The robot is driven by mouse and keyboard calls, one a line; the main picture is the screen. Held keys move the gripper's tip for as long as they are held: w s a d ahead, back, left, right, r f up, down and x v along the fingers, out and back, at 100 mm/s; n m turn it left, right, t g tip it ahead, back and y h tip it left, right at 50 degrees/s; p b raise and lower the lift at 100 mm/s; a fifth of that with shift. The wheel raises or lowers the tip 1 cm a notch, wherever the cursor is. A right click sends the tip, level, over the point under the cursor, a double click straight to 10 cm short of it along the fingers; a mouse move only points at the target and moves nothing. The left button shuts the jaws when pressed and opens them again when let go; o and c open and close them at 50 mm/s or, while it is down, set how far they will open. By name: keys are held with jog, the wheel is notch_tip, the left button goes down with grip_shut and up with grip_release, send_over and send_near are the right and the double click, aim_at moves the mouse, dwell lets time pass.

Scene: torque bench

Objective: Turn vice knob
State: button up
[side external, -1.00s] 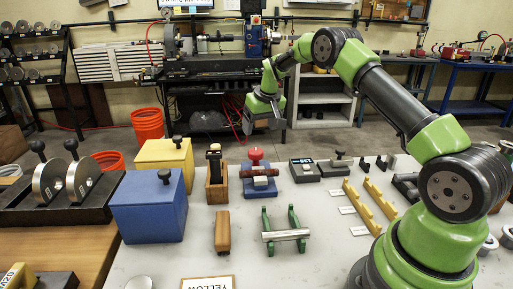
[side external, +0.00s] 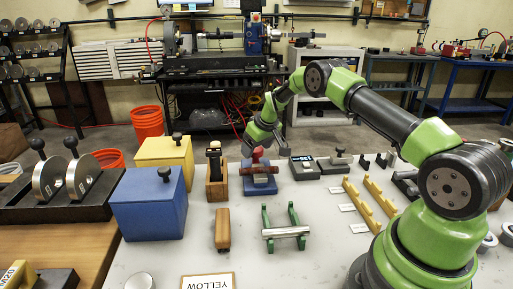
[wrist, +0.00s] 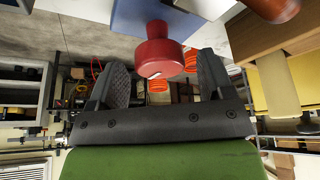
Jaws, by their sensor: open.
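The vice (side external: 259,184) is a blue block on the bench top with a dark red-brown bar (side external: 252,169) across its front. Its red knob (side external: 258,153) is at the back of the vice; in the wrist view, the red knob (wrist: 160,50) stands out large near the top centre. My gripper (side external: 254,145) is low over the back of the vice, close to the knob. In the wrist view, my gripper (wrist: 164,78) is open, with one finger on either side of the knob in the picture. I cannot tell whether either finger touches it.
A wooden holder (side external: 217,186) stands close left of the vice, with yellow (side external: 165,160) and blue boxes (side external: 148,210) farther left. A black device with a display (side external: 304,168) is to the right. A green stand with a metal bar (side external: 286,232) is in front.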

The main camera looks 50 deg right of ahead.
jog(key=shift+f, duration=0.25)
jog(key=c, duration=0.9)
jog(key=shift+m, duration=0.3)
jog(key=m+h, duration=0.1)
jog(key=m, duration=0.2)
jog(key=shift+w+a, duration=0.1)
jog(key=shift+m+g+h, duration=0.7)
jog(key=shift+m+h, duration=0.1)
jog(key=shift+m, duration=1.2)
